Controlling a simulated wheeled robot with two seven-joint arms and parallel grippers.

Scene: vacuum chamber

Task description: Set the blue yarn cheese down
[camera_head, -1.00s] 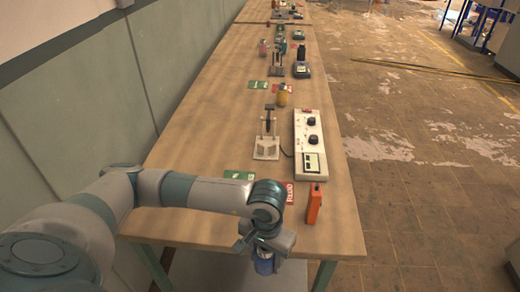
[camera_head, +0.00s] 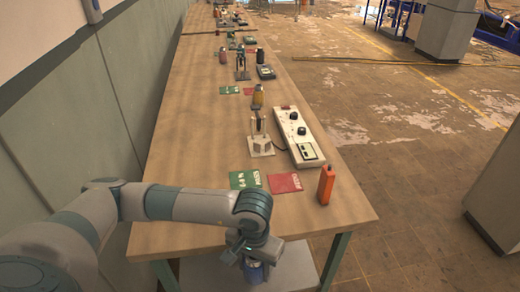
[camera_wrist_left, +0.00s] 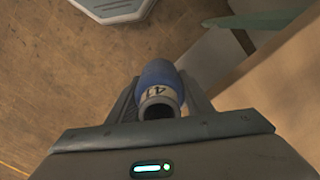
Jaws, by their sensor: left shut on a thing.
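The blue yarn cheese (camera_head: 254,272) hangs in my left gripper (camera_head: 253,258), in front of the table's near edge in the head view. In the left wrist view the blue yarn cheese (camera_wrist_left: 161,84) sits between the two fingers of my left gripper (camera_wrist_left: 160,100). It has a pale band marked "41" and a dark open end facing the camera. Below it is floor, not tabletop. My right gripper is in no view.
On the long wooden table (camera_head: 190,150) lie a green card (camera_head: 244,179) and a red card (camera_head: 285,183). An orange upright device (camera_head: 326,185) stands near the right edge. A white control box (camera_head: 298,135) and a small stand (camera_head: 260,139) are farther back. Bare tabletop lies at the near left.

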